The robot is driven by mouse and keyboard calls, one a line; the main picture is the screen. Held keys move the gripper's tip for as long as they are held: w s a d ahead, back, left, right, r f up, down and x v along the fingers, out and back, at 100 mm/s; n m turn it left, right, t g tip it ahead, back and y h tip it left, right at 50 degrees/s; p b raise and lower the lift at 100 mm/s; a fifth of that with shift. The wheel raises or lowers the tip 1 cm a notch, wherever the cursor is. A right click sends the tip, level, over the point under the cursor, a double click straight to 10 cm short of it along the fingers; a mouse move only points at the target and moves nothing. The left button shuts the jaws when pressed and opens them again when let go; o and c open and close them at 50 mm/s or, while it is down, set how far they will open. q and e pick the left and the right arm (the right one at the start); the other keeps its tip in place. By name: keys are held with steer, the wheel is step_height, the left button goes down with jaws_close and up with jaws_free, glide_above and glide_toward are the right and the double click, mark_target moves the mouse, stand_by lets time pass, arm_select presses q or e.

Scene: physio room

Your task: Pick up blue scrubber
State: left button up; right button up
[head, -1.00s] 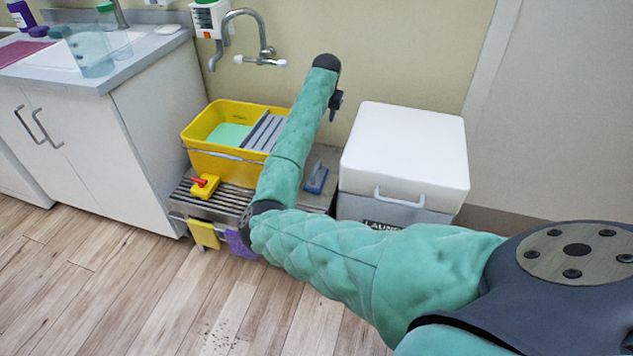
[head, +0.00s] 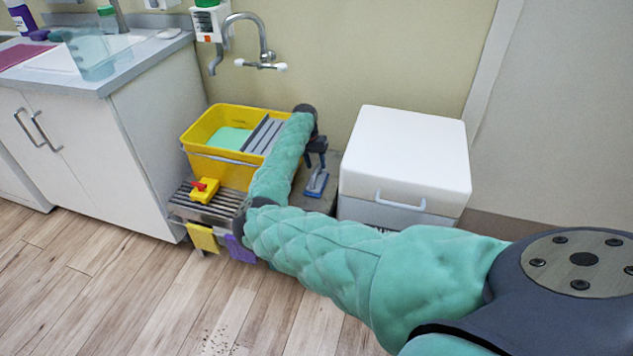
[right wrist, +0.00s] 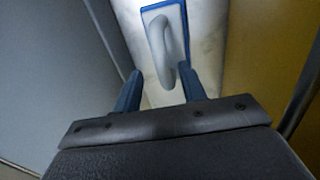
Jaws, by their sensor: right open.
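The blue scrubber (head: 317,182) lies on the low metal stand, between the yellow bucket and the white-lidded bin. In the right wrist view the scrubber (right wrist: 165,40) shows a blue-edged base with a pale grey handle, just ahead of the fingertips. My right gripper (head: 317,160) points down close above it, and part of the scrubber is hidden behind the gripper in the head view. In the right wrist view the right gripper (right wrist: 160,85) is open, its two fingers apart with the handle's near end between or just beyond them. My left gripper is out of view.
The yellow bucket (head: 200,134) stands left of my right forearm. The white-lidded laundry bin (head: 405,145) stands close on the right. A wall tap (head: 262,62) is above the stand. A yellow and red item (head: 204,190) sits on the slatted rack.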

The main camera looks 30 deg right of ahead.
mark_target(316, 169)
steer(key=f, duration=0.4)
steer(key=shift+s+d+f, duration=0.15)
steer(key=shift+s+f, duration=0.05)
steer(key=shift+f, duration=0.05)
steer(key=shift+c, duration=0.2)
jaws_close()
steer(key=shift+r, duration=0.3)
step_height(316, 169, up, 18)
steer(key=p, duration=0.1)
steer(key=shift+f, duration=0.25)
